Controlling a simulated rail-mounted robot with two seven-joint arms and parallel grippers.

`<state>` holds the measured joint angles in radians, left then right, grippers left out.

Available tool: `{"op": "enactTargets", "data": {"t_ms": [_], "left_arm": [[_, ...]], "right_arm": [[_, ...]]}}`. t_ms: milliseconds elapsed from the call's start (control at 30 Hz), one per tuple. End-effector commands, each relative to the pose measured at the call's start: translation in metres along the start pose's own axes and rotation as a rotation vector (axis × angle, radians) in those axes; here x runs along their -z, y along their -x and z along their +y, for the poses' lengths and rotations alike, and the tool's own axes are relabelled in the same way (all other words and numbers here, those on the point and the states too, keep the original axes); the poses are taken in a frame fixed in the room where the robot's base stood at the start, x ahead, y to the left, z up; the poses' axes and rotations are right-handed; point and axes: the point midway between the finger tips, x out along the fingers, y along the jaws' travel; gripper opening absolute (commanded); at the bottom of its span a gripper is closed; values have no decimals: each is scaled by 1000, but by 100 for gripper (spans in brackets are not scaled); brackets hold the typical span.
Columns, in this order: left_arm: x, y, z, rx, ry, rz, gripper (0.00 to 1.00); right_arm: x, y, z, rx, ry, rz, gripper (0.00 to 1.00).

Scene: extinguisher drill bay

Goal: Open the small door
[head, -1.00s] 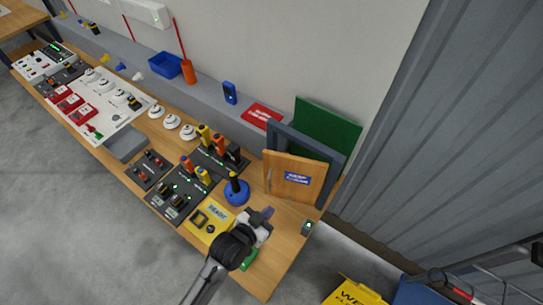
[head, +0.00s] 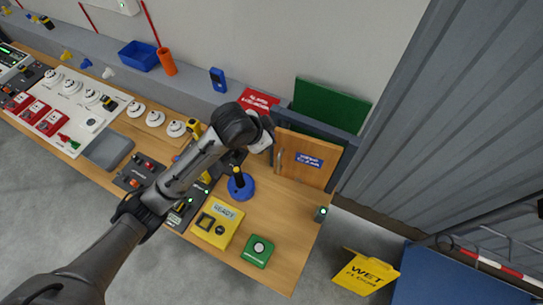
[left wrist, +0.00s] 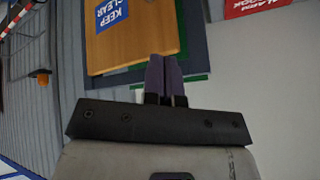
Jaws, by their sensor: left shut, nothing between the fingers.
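The small door is an upright wooden panel (head: 304,170) with a blue and white label, in front of a dark grey frame (head: 349,152) at the bench's right end. A thin pale handle (head: 280,157) runs along its left edge. I cannot tell whether the door stands slightly ajar. My left gripper (head: 269,123) is shut and empty, close to the door's upper left edge. In the left wrist view its purple fingers (left wrist: 164,62) overlap the wooden panel (left wrist: 125,40) near a corner; contact is unclear. My right gripper is out of view.
A blue base with a black stick (head: 240,186), a yellow box (head: 217,223) and a green box (head: 258,251) stand on the bench (head: 283,225). A small dark block (head: 320,214) is at the right edge. A red sign (head: 258,99) is behind my gripper.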

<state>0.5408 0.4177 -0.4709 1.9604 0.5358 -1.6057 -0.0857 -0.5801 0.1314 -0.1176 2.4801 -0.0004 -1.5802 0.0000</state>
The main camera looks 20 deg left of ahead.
Motion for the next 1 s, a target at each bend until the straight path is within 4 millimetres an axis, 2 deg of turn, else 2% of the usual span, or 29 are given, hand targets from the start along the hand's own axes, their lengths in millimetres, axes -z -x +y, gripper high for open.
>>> {"op": "enactTargets", "data": {"t_ms": [33, 100, 200, 333, 500, 767, 1000], "left_arm": [[1, -10, -8, -57, -41, -47, 0], [-5, -23, -6, -178, -99, -107, 0], [-13, -32, -7, -345, -164, -167, 0], [-20, -35, -15, -543, -212, -203, 0], [-24, -28, -28, -736, -231, -192, 0], [-25, -22, -36, -853, -231, -158, 0], [-31, -41, -12, -863, -231, -156, 0]], "right_arm": [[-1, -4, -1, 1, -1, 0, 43], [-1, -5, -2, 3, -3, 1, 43], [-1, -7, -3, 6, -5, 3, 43], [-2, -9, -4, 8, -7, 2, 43], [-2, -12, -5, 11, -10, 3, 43], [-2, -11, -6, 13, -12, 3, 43], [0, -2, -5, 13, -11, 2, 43]]}}
